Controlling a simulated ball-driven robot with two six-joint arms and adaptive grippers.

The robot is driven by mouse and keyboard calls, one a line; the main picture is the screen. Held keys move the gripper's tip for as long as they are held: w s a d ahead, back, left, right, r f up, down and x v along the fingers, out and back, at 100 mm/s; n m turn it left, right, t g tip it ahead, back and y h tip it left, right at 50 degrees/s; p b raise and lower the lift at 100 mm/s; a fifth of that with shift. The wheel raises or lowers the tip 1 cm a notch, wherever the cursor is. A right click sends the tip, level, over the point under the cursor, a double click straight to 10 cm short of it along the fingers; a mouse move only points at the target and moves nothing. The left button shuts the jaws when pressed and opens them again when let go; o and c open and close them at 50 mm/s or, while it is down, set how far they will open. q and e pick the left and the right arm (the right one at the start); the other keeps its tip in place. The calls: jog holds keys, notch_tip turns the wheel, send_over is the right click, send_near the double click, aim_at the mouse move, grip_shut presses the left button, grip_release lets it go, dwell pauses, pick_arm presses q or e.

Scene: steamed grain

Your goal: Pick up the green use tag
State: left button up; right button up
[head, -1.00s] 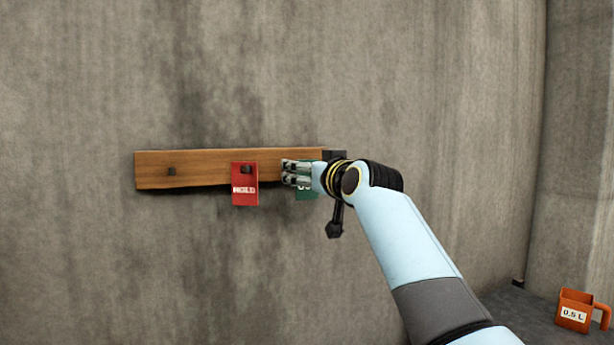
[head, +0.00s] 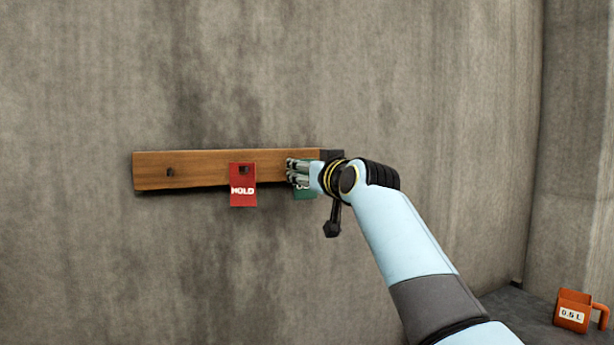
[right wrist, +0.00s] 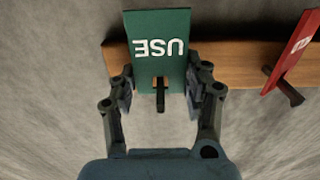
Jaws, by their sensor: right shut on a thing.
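The green use tag (right wrist: 158,55) hangs at the wooden rail, its white USE lettering upside down in the right wrist view. In the head view only a small part of the green tag (head: 304,194) shows below my right gripper (head: 298,172). My right gripper (right wrist: 160,90) is shut on the tag, one finger at each side edge. A dark peg shows at the tag's slot in the wrist view; I cannot tell whether the tag is clear of it. My left gripper is not in view.
The red HOLD tag (head: 243,185) hangs on the wooden rail (head: 200,170), left of my right gripper. A bare peg (head: 170,173) is at the rail's left. An orange 0.5 L cup (head: 573,311) stands at the lower right. The wall around the rail is clear.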

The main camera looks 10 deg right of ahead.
jog(key=shift+r+b, duration=0.15)
jog(key=shift+b, duration=0.15)
jog(key=s+d+b, duration=0.1)
jog(key=s, duration=0.8)
jog(key=s+d+b, duration=0.1)
jog(key=s+d, duration=0.1)
jog(key=s, duration=0.6)
jog(key=shift+s+d+b, duration=0.25)
jog(key=shift+s+b, duration=0.15)
jog(key=shift+w+a+r, duration=0.1)
